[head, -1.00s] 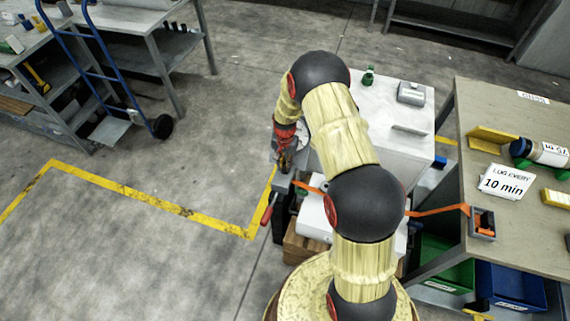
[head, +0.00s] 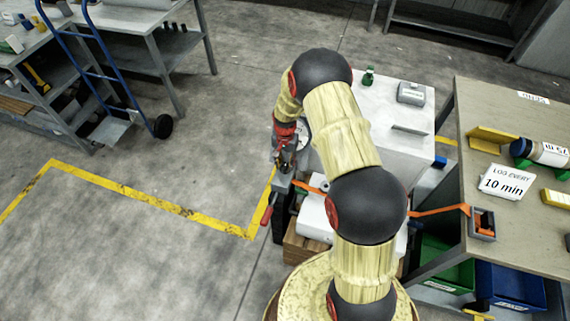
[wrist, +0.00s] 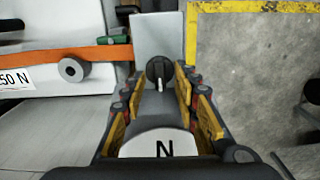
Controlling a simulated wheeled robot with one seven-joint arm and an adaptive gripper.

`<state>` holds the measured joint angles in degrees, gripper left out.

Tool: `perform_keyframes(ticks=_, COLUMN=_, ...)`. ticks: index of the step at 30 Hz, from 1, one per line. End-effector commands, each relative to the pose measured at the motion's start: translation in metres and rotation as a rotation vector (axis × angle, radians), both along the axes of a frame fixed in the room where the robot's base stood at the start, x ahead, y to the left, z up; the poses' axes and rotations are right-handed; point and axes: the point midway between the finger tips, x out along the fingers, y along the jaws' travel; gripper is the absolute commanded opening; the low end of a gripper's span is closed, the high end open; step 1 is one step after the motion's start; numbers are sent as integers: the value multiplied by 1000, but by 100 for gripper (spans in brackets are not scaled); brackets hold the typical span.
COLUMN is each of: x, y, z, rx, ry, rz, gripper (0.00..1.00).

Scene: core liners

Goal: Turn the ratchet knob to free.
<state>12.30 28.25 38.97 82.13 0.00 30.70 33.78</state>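In the wrist view a round black knob (wrist: 159,67) with a pale pointer line sits on a grey housing. The pointer runs roughly up and down the picture. My gripper (wrist: 162,78) is open, with a yellow-padded finger on each side of the knob as seen from the wrist. A gap shows between the knob and the fingers; I cannot tell how deep the tips reach. A white label with "N" (wrist: 165,149) shows between the fingers. In the head view my gripper (head: 285,163) is above the grey ratchet fixture (head: 282,183); the knob is hidden there.
An orange strap (head: 438,211) runs from the fixture to a bench (head: 520,225) at right. A red-handled lever (head: 267,214) hangs beside the fixture. A white cabinet (head: 395,100) stands behind. The floor left of it is clear, with a yellow line (head: 150,203).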

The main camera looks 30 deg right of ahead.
Motion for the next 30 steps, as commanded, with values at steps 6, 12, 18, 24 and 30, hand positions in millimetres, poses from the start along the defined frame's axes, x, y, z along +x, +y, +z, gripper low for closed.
perform_keyframes(ticks=6, x=2, y=0, z=44, rx=-1, ry=-5, rz=0, gripper=30)
perform_keyframes(ticks=12, x=1, y=0, z=82, rx=-1, ry=-4, rz=0, gripper=30)
perform_keyframes(ticks=18, x=1, y=0, z=103, rx=-1, ry=-2, rz=0, gripper=30)
perform_keyframes(ticks=24, x=1, y=0, z=109, rx=-1, ry=-1, rz=0, gripper=30)
perform_keyframes(ticks=30, x=1, y=0, z=108, rx=0, ry=-1, rz=0, gripper=30)
